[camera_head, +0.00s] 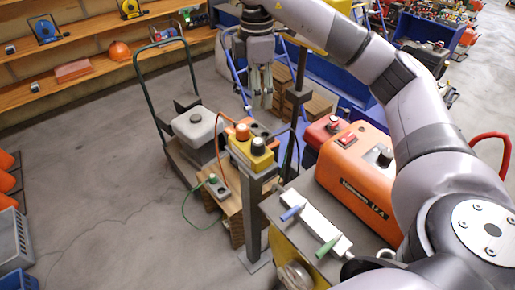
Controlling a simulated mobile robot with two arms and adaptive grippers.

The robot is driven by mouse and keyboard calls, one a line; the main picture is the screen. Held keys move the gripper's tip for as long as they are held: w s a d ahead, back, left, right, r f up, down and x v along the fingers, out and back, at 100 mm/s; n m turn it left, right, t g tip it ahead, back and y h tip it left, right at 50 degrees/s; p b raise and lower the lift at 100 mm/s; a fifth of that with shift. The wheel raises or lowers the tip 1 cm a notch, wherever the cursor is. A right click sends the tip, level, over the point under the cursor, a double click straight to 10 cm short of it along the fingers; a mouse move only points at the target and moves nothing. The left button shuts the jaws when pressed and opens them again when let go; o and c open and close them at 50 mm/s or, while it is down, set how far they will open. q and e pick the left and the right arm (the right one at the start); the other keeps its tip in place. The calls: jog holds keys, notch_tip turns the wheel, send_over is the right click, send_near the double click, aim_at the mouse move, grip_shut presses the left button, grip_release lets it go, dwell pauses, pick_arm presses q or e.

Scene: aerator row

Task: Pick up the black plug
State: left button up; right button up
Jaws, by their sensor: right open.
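The black plug (258,146) sits on the right part of the yellow box (240,151) on top of a grey post, near the middle of the view. An orange plug (242,132) sits beside it, with an orange cable hanging down. My right gripper (261,102) points down from the top of the view, open and empty. In the picture it shows above the black plug and apart from it. How far apart they are in depth I cannot tell. My left gripper is not in view.
An orange machine (355,175) stands on a bench right of the post. A cart with a green handle (138,75) and a grey tank (195,128) stand to the left. A dark pole (298,92) rises right of my gripper.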

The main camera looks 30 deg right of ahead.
jog(key=f, duration=0.5)
jog(key=f+b, duration=0.1)
jog(key=f, duration=0.2)
jog(key=shift+w+d+f, duration=0.2)
jog(key=shift+w, duration=0.05)
jog(key=p, duration=0.1)
send_over(258, 140)
jog(key=f, duration=0.4)
jog(key=shift+s+a+f, duration=0.25)
jog(key=shift+a+f, duration=0.05)
jog(key=shift+f+p, duration=0.55)
jog(key=shift+p, duration=0.1)
jog(key=f, duration=0.1)
jog(key=f+p, duration=0.1)
jog(key=f, duration=0.1)
jog(key=shift+w+d+f, duration=0.1)
jog(key=shift+d+f, duration=0.15)
jog(key=shift+f, duration=0.45)
jog(key=shift+c, duration=0.2)
jog(key=c, duration=1.2)
